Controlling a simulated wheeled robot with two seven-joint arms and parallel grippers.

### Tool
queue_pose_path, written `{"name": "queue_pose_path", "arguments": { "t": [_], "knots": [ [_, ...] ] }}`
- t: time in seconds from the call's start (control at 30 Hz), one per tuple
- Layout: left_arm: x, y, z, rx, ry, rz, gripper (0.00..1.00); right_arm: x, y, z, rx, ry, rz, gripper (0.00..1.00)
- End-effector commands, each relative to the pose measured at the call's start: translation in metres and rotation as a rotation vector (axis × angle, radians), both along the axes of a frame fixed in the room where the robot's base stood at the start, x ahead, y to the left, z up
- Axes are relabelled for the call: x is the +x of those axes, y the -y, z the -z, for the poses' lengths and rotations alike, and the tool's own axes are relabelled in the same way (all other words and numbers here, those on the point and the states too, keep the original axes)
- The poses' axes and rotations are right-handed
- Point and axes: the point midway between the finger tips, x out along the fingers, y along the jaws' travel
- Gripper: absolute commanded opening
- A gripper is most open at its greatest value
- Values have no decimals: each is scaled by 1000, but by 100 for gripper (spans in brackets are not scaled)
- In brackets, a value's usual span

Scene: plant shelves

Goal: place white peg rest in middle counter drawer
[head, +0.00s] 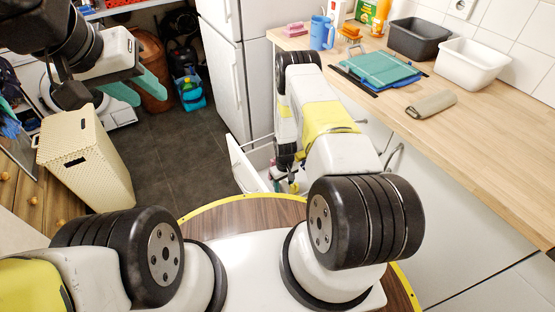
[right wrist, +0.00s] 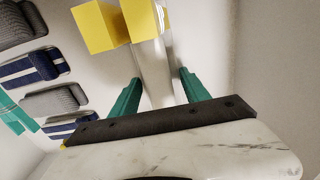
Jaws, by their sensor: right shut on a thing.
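In the right wrist view my right gripper (right wrist: 160,90) has its two teal fingers around a narrow pale, shiny piece (right wrist: 155,80). This looks like the white peg rest, but its full shape is hidden by my gripper and yellow blocks. In the head view an open white drawer (head: 243,165) stands out from under the counter. My right arm reaches down beside it, and the right gripper is mostly hidden behind my arm there. My left gripper (head: 151,102) is at the upper left, with its teal fingers apart and empty.
In the right wrist view, yellow blocks (right wrist: 100,25) and rolled grey and navy cloths (right wrist: 36,66) lie against a pale surface.

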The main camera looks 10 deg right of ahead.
Motion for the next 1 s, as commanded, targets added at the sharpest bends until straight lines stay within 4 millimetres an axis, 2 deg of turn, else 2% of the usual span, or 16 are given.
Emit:
{"name": "queue_pose_path", "arguments": {
  "t": [0.37, 0.4, 0.5, 0.83, 1.0],
  "knots": [
    [0, 0, 0, 0, 0, 0, 36, 1, 0, 4, 0, 1, 0, 3],
    [0, 0, 0, 0, 0, 0, 36, 1, 0, 5, 0, 1, 0, 56],
    [0, 0, 0, 0, 0, 0, 36, 1, 0, 5, 0, 1, 0, 76],
    [0, 0, 0, 0, 0, 0, 36, 1, 0, 3, 0, 1, 0, 76],
    [0, 0, 0, 0, 0, 0, 36, 2, 0, -14, 0, 3, 0, 76]
  ]
}}
